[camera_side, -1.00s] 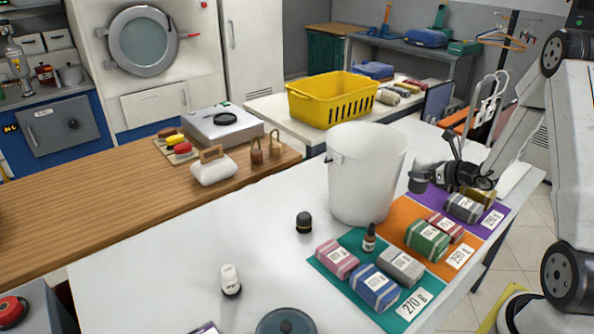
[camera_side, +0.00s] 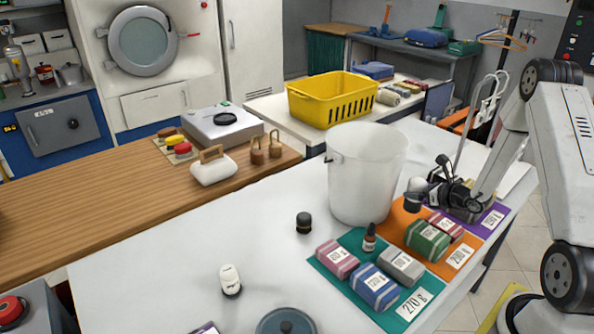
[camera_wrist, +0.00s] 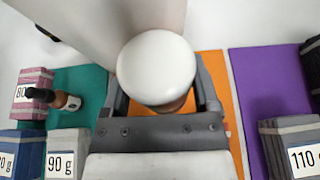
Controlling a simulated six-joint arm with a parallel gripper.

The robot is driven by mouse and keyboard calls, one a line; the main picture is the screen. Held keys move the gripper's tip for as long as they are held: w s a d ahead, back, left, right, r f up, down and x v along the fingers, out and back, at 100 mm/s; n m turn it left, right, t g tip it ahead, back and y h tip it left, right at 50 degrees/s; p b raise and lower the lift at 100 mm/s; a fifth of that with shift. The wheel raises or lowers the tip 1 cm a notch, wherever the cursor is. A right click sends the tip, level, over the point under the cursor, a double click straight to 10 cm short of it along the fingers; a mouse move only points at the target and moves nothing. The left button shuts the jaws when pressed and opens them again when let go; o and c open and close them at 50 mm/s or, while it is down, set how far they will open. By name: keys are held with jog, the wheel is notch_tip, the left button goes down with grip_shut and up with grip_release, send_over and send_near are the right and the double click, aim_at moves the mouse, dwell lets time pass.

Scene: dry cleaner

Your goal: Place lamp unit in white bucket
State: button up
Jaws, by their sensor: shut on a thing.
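The lamp unit, a piece with a round white top (camera_wrist: 157,66) and a brownish lower part, is held between the two fingers of my gripper (camera_wrist: 162,100). In the side view, my gripper (camera_side: 432,197) is beside the right wall of the white bucket (camera_side: 367,175), low over the orange mat.
Teal (camera_side: 335,265), orange (camera_side: 398,216) and purple (camera_side: 496,212) mats carry several labelled wrapped blocks. A small dropper bottle (camera_side: 370,240) stands near the bucket. A black-capped jar (camera_side: 303,223) and white bottle (camera_side: 230,280) stand left. The white table left of the bucket is mostly clear.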

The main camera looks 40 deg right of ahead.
aim_at(420, 207)
jog(key=shift+f, duration=0.65)
jog(key=shift+f, duration=2.1)
jog(key=shift+f, duration=0.15)
jog(key=o, duration=1.2)
jog(key=shift+r, duration=0.2)
jog(key=shift+v, duration=3.7)
